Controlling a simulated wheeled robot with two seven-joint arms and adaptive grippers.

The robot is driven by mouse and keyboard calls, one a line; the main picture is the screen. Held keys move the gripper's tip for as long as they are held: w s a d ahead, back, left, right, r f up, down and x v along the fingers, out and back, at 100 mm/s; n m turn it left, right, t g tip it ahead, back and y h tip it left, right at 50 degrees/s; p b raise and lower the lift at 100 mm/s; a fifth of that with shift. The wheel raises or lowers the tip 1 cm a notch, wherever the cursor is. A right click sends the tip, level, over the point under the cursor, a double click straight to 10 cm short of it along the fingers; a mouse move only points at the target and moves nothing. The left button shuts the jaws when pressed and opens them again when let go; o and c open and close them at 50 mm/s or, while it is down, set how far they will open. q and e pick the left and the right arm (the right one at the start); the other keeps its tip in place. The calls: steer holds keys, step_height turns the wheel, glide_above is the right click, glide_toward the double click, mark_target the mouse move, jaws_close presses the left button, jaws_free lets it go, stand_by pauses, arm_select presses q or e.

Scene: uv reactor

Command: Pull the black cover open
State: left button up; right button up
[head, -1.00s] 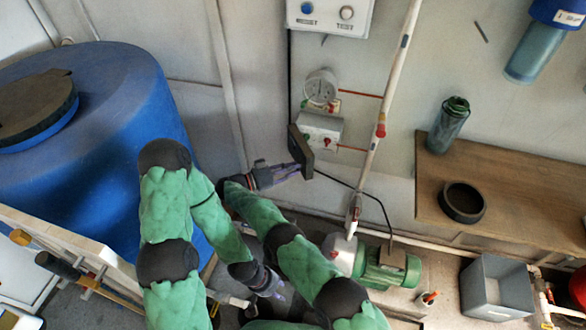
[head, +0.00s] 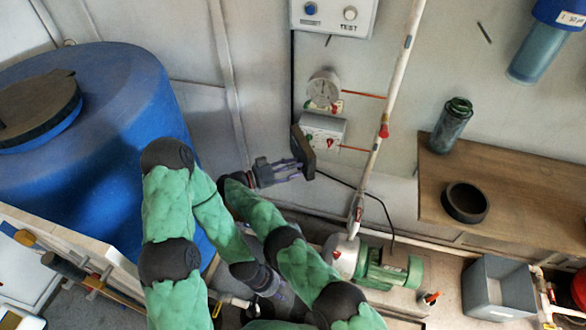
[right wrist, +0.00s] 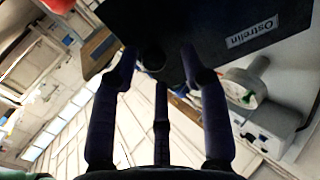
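The black cover (head: 303,151) is a flat dark panel at the left side of a small grey control box (head: 323,130) on the wall. It stands out from the box, whose face with a red knob shows. In the right wrist view the cover (right wrist: 215,25) fills the top, with a white label and a dark round knob (right wrist: 151,58). My right gripper (head: 296,170) is at the cover; its fingers are apart, on either side of the knob. I cannot tell whether they touch it. My left gripper (head: 272,285) is low, in shadow, its fingers unclear.
A round gauge (head: 323,87) is above the box, and a white pipe (head: 384,130) runs to its right. A green pump (head: 388,269) is below. A large blue tank (head: 110,120) stands left. A wooden shelf (head: 520,205) is on the right.

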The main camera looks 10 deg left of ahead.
steer(key=shift+f, duration=0.2)
step_height(320, 180, up, 10)
stand_by(0.7)
